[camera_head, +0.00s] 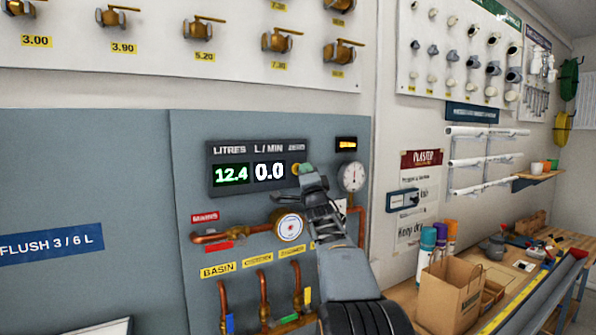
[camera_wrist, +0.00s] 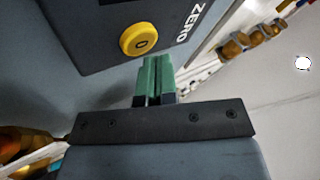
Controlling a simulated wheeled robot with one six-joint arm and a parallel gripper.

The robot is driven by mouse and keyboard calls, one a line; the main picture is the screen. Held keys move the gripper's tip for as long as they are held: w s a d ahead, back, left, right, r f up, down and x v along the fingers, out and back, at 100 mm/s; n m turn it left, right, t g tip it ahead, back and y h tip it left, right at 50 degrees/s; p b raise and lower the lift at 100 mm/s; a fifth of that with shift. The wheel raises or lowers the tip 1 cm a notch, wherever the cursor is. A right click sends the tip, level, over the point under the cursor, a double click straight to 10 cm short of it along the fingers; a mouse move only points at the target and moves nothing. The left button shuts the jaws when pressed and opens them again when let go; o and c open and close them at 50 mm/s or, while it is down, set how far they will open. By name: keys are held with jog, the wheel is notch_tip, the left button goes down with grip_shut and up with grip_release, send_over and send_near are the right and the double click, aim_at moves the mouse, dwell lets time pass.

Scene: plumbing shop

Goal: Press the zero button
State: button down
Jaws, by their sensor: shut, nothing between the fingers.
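The dark display panel (camera_head: 221,190) reads 12.4 under LITRES and 0.0 under L/MIN. My gripper (camera_wrist: 155,62) has green fingertips held together with nothing between them. In the wrist view the tips appear just below and right of the button. Whether they touch the panel I cannot tell.
A round gauge (camera_head: 290,228) and copper pipes (camera_head: 263,290) stick out of the wall board below the display. Another gauge (camera_head: 353,177) is right of my gripper. A workbench (camera_head: 400,292) with a paper bag (camera_head: 450,292) and spray cans stands at the right.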

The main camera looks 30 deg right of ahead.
jog(key=shift+w, duration=0.1)
dwell(0.6)
jog(key=shift+w, duration=0.45)
dwell(0.4)
jog(key=shift+s+f, duration=0.1)
jog(key=shift+s, duration=0.1)
jog(key=shift+s+b, duration=0.35)
jog(key=s+b, duration=0.3)
jog(key=s, duration=0.3)
jog(key=shift+a, duration=0.15)
dwell(0.3)
dwell(0.8)
